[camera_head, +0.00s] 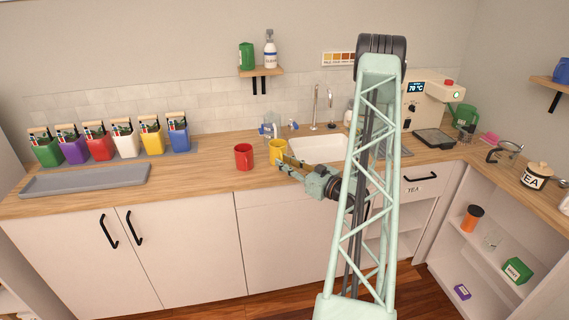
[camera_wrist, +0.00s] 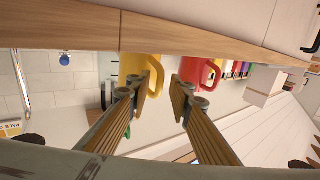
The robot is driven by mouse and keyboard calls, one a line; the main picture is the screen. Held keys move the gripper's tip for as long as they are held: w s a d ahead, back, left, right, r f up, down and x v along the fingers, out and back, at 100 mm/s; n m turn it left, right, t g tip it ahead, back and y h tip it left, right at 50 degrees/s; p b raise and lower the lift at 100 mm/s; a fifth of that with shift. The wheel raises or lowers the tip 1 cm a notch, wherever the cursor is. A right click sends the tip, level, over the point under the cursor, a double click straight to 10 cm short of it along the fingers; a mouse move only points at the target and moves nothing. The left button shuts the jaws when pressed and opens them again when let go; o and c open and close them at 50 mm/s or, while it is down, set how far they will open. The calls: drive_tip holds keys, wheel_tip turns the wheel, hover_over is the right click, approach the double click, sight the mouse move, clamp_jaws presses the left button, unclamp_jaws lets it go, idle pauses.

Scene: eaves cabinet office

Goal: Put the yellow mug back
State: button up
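The yellow mug (camera_head: 277,147) stands upright on the wooden counter, left of the sink. In the wrist view the yellow mug (camera_wrist: 134,68) appears upside down, its handle extending toward the gap between my fingers. My gripper (camera_head: 281,167) is at the counter's front edge, close to the mug.
A red mug (camera_head: 244,157) stands just left of the yellow one. A white sink (camera_head: 318,148) is to the right, with a clear jug (camera_head: 268,129) behind. A grey tray (camera_head: 85,181) and several coloured containers are at left.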

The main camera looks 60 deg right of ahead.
drive_tip(key=shift+r, duration=0.1)
drive_tip(key=s+a, duration=0.2)
drive_tip(key=s, duration=1)
drive_tip(key=shift+p, duration=0.35)
drive_tip(key=shift+w, duration=0.1)
idle(0.9)
